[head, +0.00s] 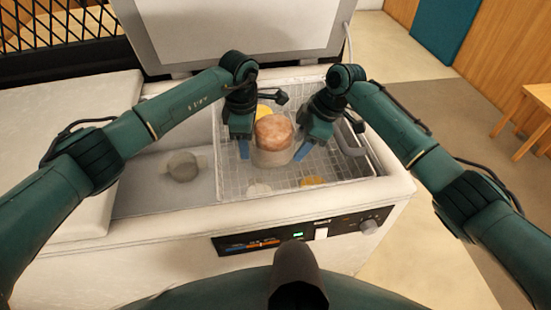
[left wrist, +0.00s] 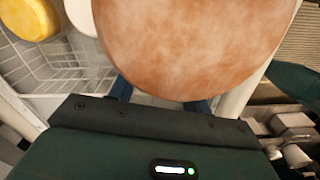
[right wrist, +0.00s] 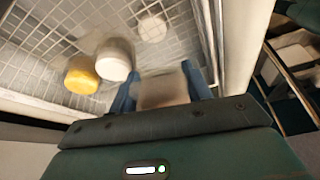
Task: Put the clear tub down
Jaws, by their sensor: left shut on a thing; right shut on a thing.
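The clear tub (head: 272,157) has a see-through lower body and a round brown top. It is upright in the wire basket area of the open chest, between my two grippers. My left gripper (head: 243,150) is shut at its left side, and the brown top (left wrist: 195,40) fills much of the left wrist view, hiding the grip. My right gripper (head: 300,150) is shut at its right side, with a pale see-through part (right wrist: 163,90) between its blue fingers in the right wrist view. I cannot tell whether the tub's bottom touches the basket floor.
The wire basket (head: 228,165) holds a yellow tub (right wrist: 82,76) and a white one (right wrist: 114,60) near the grippers. A grey round thing (head: 182,166) sits in the chest's left part. The raised lid (head: 230,30) stands behind, and the chest's front rim (head: 270,215) is close.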

